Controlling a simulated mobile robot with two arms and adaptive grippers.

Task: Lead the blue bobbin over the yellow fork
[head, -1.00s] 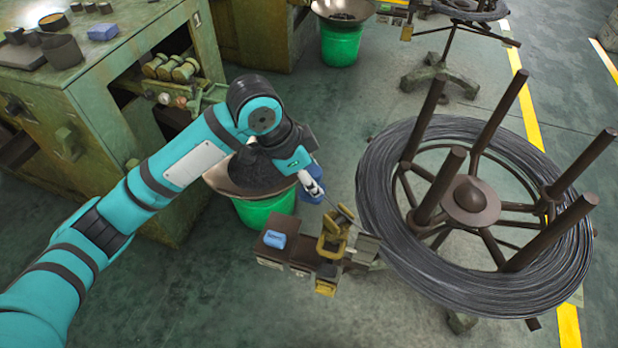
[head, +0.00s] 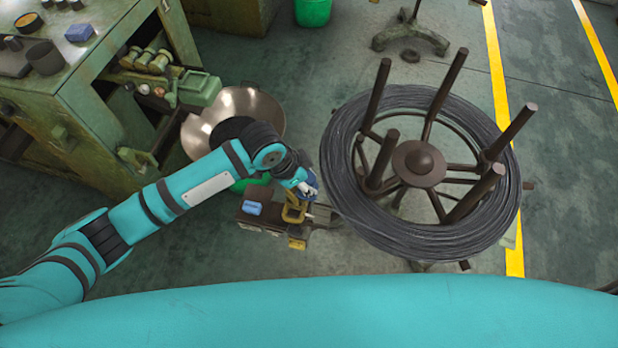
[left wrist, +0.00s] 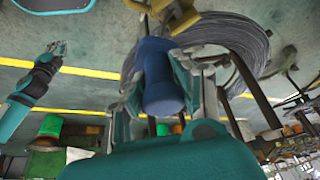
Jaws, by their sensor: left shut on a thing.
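The blue bobbin (left wrist: 160,75) is in the middle of the left wrist view, between the fingers of my left gripper (left wrist: 165,85), which is shut on it. In the head view my left gripper (head: 305,189) is at the stand, beside the wire coil, with a little of the bobbin (head: 313,180) showing. The yellow fork (head: 293,211) is on the stand, just below the gripper in the picture. Yellow metal (left wrist: 185,14) also shows past the bobbin's far end; I cannot tell whether they touch. My right gripper (left wrist: 56,49) shows small at the left; its jaws are unclear.
A big wire coil (head: 345,190) on a reel with upright posts (head: 377,93) stands right of the stand. A blue block (head: 252,208) sits on the stand's left end. A metal bowl (head: 255,102) and a green machine (head: 90,110) stand left. Open floor lies beyond.

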